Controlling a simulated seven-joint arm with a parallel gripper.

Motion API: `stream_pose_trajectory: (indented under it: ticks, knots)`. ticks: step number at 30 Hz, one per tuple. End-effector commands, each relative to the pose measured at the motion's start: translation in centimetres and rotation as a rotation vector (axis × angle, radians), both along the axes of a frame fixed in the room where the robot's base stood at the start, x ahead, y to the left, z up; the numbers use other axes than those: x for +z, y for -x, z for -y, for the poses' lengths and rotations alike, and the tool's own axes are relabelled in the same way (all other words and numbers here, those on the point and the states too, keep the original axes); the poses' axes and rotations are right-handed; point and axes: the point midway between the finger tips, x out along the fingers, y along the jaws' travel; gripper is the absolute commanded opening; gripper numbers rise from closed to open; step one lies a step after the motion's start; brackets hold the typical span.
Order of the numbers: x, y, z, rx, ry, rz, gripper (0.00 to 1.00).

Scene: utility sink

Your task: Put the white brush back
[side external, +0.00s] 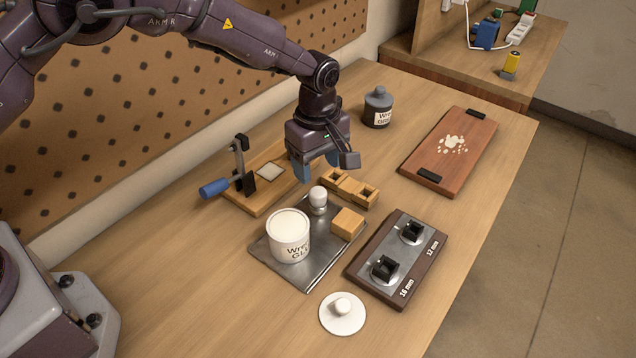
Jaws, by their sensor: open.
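No thing in the side external view is plainly a brush. The closest match is a small white round-topped piece (318,196), upright near the back of a metal tray (308,275); its bristles, if any, cannot be made out. My gripper (325,167) is open and empty, pointing down above and slightly behind this piece, apart from it. A white pot (289,237) labelled as glue stands on the tray, and a wooden block (347,223) sits at its right. A wooden holder (350,187) with square openings lies just behind the tray.
A clamp with a blue handle (214,188) stands on a wooden board at left. A two-knob box (397,262) is right of the tray, a white knobbed lid (342,313) in front. A grey jar (378,107) and brown board (450,152) stand behind. The front-left bench is clear.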

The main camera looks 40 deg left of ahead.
Motion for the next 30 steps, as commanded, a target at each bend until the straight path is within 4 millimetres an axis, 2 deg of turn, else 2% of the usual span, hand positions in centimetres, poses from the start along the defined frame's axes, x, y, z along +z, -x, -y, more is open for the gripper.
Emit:
stream_pose_trajectory:
  ticks: [3, 6, 14, 17, 20, 23, 27, 30]
  knots:
    - [1.7, 0.0, 0.0, 0.000, 0.000, 0.002, 0.60]
    - [2.5, 0.0, 0.0, -0.001, -0.001, 0.000, 0.60]
    - [2.8, 0.0, 0.0, -0.002, -0.001, 0.000, 0.60]
    - [4.0, 0.1, -0.5, -0.020, 0.007, 0.010, 0.60]
    - [7.1, 0.6, -1.6, -0.078, 0.025, 0.037, 0.60]
    - [11.6, 2.1, -3.7, -0.181, 0.048, 0.082, 0.60]
    - [17.6, 5.7, -6.7, -0.365, 0.059, 0.159, 0.60]
    - [21.0, 9.0, -8.6, -0.503, 0.048, 0.218, 0.60]
